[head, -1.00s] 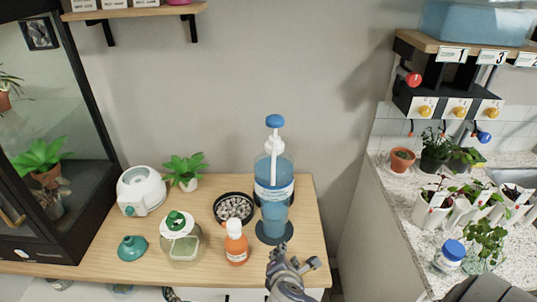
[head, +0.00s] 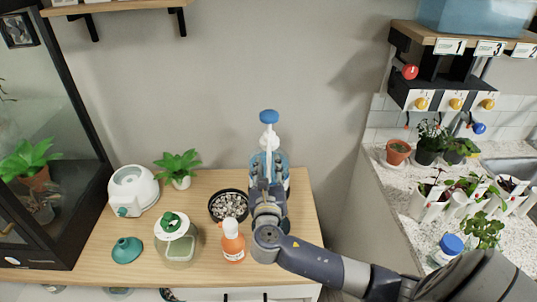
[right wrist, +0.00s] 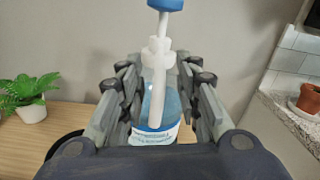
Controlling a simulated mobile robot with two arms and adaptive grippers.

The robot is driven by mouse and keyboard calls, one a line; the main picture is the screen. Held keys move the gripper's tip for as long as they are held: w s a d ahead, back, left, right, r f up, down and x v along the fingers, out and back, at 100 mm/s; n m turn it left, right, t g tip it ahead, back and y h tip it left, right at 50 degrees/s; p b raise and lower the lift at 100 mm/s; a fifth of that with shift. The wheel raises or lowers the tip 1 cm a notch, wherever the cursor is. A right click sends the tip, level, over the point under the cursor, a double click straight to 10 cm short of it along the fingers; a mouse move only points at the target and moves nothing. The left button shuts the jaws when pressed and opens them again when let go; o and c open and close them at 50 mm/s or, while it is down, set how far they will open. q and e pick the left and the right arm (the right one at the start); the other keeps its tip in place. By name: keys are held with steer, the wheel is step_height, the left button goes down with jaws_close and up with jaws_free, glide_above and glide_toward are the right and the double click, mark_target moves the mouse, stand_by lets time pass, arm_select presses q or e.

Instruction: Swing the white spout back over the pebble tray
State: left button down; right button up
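The white spout (right wrist: 138,92) slants down toward the camera and slightly left from the white pump neck (right wrist: 158,52) in the right wrist view. The pump has a blue knob (head: 269,116) and tops a clear bottle of blue liquid with a white label (right wrist: 154,135). The black round pebble tray (head: 213,214) is to the left of the bottle in the head view. My right gripper (head: 268,163) is open, its fingers on either side of the bottle and spout with gaps; I cannot tell whether it touches. It hides most of the bottle in the head view. My left gripper is not in view.
An orange bottle (head: 233,243) stands close left of my right arm. The wall is behind.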

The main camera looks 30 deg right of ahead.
mark_target(269, 156)
steer(key=shift+p+x, duration=0.3)
steer(key=shift+x, duration=2.3)
jaws_close()
